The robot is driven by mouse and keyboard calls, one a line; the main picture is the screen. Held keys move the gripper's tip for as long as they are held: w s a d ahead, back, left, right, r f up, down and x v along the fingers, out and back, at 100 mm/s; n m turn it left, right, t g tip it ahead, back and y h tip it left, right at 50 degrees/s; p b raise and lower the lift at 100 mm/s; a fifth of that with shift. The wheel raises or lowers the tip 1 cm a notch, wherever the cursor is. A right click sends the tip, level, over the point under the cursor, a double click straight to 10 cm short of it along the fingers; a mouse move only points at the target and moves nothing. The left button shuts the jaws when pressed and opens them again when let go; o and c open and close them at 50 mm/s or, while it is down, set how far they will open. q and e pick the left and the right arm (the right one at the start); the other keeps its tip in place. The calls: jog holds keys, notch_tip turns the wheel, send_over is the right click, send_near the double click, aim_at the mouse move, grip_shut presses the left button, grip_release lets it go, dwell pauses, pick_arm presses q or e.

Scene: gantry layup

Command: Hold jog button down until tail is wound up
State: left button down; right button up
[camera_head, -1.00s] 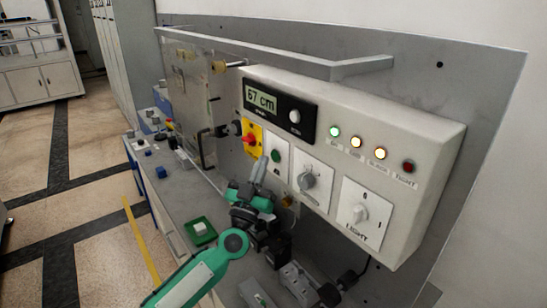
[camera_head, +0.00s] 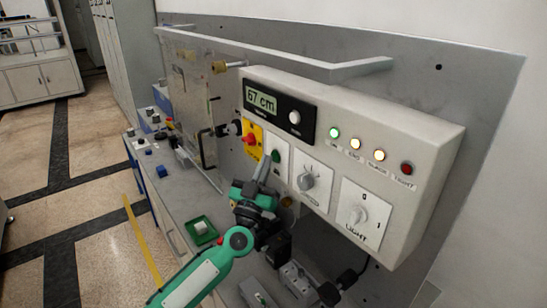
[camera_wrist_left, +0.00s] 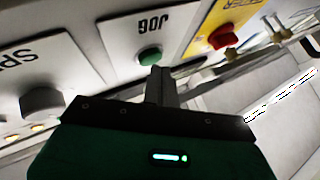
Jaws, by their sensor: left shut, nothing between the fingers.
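The green JOG button (camera_head: 276,156) sits on a white plate on the control box, and it also shows in the wrist view (camera_wrist_left: 149,56) under the JOG label. My left gripper (camera_head: 265,168) is shut and empty, its fingertips close beside the button. In the wrist view the fingertips (camera_wrist_left: 160,77) end at the button's lower edge; I cannot tell whether they touch it. The display (camera_head: 262,98) reads 67 cm. I cannot make out the tail. My right gripper is not in view.
A red button on a yellow plate (camera_head: 251,139) is just left of the JOG plate. A speed knob (camera_head: 306,181) and a LIGHT switch (camera_head: 357,214) are to the right. Several indicator lamps sit above them. A green tray (camera_head: 203,238) lies on the bench below.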

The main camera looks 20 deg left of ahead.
pick_arm(q)
jog(key=shift+w+d, duration=0.2)
jog(key=shift+w, duration=0.1)
dwell(0.4)
dwell(2.5)
jog(key=shift+s+a+p, duration=0.45)
jog(key=shift+s+p, duration=0.15)
jog(key=shift+s, duration=0.15)
jog(key=s, duration=0.1)
jog(key=s+a+p, duration=0.1)
jog(key=s, duration=0.1)
jog(key=s+a, duration=0.1)
jog(key=shift+s+a, duration=0.15)
jog(key=shift+a, duration=0.1)
dwell(0.8)
